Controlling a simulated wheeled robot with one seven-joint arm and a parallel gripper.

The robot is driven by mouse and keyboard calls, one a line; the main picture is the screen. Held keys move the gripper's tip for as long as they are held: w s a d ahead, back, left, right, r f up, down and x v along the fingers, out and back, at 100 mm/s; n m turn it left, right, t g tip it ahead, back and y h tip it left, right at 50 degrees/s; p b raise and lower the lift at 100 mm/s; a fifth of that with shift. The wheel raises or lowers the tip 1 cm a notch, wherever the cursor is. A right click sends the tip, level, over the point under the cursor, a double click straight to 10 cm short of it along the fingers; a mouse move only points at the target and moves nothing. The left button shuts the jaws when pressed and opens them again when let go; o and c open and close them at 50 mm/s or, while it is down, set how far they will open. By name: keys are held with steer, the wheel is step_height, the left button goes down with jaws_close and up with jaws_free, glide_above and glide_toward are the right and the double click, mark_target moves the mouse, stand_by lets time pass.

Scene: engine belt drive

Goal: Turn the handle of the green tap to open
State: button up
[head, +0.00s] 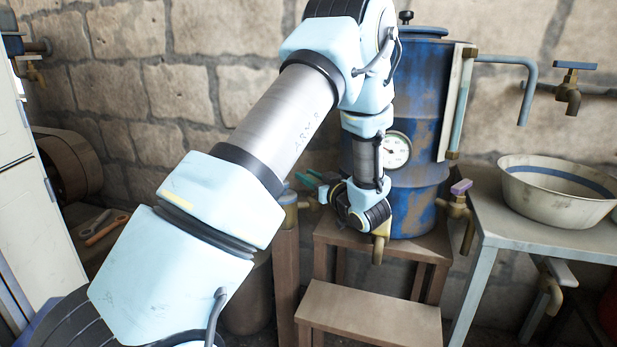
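A small green tap handle (306,180) shows just left of my wrist, in front of the wall and left of the blue barrel. Only part of it is in view, and its turn angle is unclear. My gripper (362,211) is at the end of the arm, in front of the barrel's lower left side. The wrist hides its fingers, so I cannot tell if they are open or touching anything. A brass tap spout (379,246) shows just below the gripper; its handle is hidden.
The blue barrel (420,190) carries a round gauge (397,150) and a purple-handled tap (460,190). It stands on a wooden step stand (370,312). A table with a basin (556,190) is at right. A blue-handled tap (573,68) is on the wall.

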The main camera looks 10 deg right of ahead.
steer(key=o, duration=0.4)
steer(key=shift+c, duration=0.2)
steer(key=v, duration=0.7)
steer(key=shift+s, duration=0.25)
steer(key=shift+d, duration=0.1)
